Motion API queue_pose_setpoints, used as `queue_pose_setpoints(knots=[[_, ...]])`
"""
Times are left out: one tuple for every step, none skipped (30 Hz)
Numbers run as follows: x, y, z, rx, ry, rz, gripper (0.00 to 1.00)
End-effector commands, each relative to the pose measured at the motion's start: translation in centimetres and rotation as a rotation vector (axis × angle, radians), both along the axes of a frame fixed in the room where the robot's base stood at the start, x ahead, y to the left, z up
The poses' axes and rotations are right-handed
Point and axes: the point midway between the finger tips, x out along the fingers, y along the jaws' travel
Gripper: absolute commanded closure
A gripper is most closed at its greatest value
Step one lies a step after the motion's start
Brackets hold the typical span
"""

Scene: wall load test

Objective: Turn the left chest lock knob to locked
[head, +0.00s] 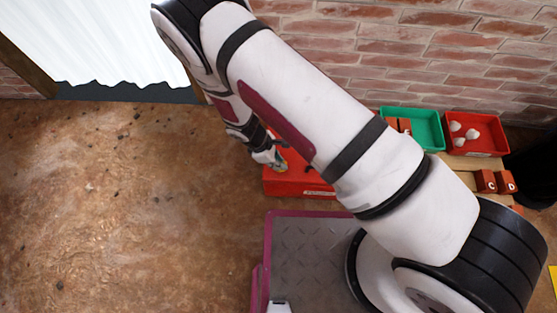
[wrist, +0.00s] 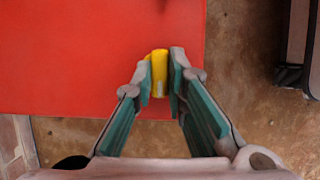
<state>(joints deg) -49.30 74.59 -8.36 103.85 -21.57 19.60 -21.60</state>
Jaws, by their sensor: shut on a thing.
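The red chest (head: 290,187) stands on the floor below the brick wall, partly hidden behind my arm in the head view. Its flat red face (wrist: 80,60) fills the upper left of the wrist view. A yellow lock knob (wrist: 159,66) sits near the edge of that face, with a small pale mark toward its lower end. My gripper (wrist: 161,78) is shut on the knob, one finger on each side. The knob's long side runs nearly up and down in the wrist view. In the head view my gripper (head: 276,160) is at the chest's left part, small and partly hidden.
A green tray (head: 428,128) and a red tray (head: 490,150) with pale pieces stand right of the chest by the wall. Red-brown blocks (head: 486,181) lie before them. A black bin (head: 533,178) is at far right.

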Motion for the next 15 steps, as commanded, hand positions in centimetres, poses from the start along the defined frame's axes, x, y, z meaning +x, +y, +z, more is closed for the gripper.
queue_pose_setpoints(knots=[[-0.24, -0.43, -0.26, -0.007, 0.006, 0.001, 1.00], [-0.24, -0.43, -0.26, -0.007, 0.006, 0.001, 1.00], [-0.23, -0.43, -0.26, -0.007, 0.006, 0.001, 0.82], [-0.23, -0.44, -0.26, -0.008, 0.006, 0.001, 0.76], [-0.23, -0.44, -0.26, -0.008, 0.006, 0.000, 0.69], [-0.23, -0.43, -0.26, -0.007, 0.006, 0.000, 0.67], [-0.23, -0.43, -0.26, -0.007, 0.006, 0.000, 0.67], [-0.22, -0.40, -0.24, -0.007, 0.006, 0.000, 0.67], [-0.21, -0.37, -0.22, -0.006, 0.005, 0.000, 0.67], [-0.19, -0.34, -0.20, -0.006, 0.005, 0.000, 0.67], [-0.17, -0.31, -0.18, -0.006, 0.004, -0.001, 0.67], [-0.14, -0.27, -0.16, -0.005, 0.004, -0.001, 0.67], [-0.13, -0.24, -0.15, -0.004, 0.003, 0.000, 0.67], [-0.11, -0.23, -0.13, -0.004, 0.003, 0.000, 0.67], [-0.10, -0.19, -0.10, -0.004, 0.003, 0.000, 0.67]])
